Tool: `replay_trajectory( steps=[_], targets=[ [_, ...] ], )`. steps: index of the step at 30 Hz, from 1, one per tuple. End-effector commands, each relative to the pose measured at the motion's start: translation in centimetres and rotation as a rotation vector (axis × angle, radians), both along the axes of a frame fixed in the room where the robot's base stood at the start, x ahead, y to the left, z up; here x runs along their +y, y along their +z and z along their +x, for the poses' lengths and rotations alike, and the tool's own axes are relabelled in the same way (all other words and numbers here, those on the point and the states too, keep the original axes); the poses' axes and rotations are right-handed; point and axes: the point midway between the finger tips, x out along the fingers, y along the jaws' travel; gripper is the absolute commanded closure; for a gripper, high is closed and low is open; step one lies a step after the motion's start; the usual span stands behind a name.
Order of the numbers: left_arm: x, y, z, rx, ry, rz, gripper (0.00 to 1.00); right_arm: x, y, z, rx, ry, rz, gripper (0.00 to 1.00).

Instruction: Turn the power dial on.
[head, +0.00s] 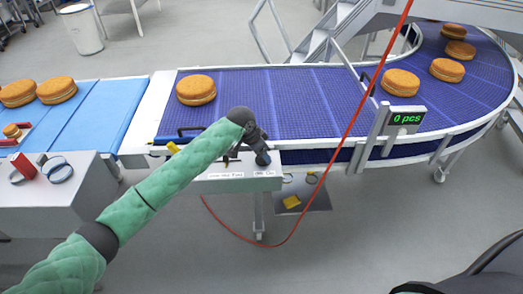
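A light grey control box (236,184) with small white labels on its front hangs on the near side of the conveyor. The power dial cannot be made out; my arm and gripper cover part of the box's top. My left arm reaches in from the lower left in a green padded sleeve. My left gripper (262,154) is dark and points down at the right part of the box. Its fingers are too small and dark to tell whether they are apart or touching anything. My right gripper is not in view.
A blue conveyor (300,95) carries round filled cakes and curves away at the right. A counter display (405,118) reads "0 pcs". A red cable (350,130) crosses in front.

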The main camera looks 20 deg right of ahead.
Motion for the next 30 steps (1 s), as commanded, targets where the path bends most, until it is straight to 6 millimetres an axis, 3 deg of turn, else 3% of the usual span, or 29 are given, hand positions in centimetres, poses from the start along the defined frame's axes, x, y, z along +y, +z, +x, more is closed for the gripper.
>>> replay_trajectory(
  steps=[18, 19, 22, 30],
  targets=[
    [-0.09, 0.25, 0.09, -0.003, 0.044, -0.003, 0.72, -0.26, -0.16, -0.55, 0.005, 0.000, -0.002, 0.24],
    [-0.09, 0.25, 0.09, -0.003, 0.044, -0.003, 0.45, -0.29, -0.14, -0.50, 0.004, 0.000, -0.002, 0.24],
    [-0.08, 0.20, 0.06, -0.002, 0.044, -0.003, 0.27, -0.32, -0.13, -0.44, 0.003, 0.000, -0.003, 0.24],
    [-0.03, 0.11, 0.02, -0.002, 0.044, -0.002, 0.27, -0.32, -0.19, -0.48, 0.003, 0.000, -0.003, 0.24]
  ],
)
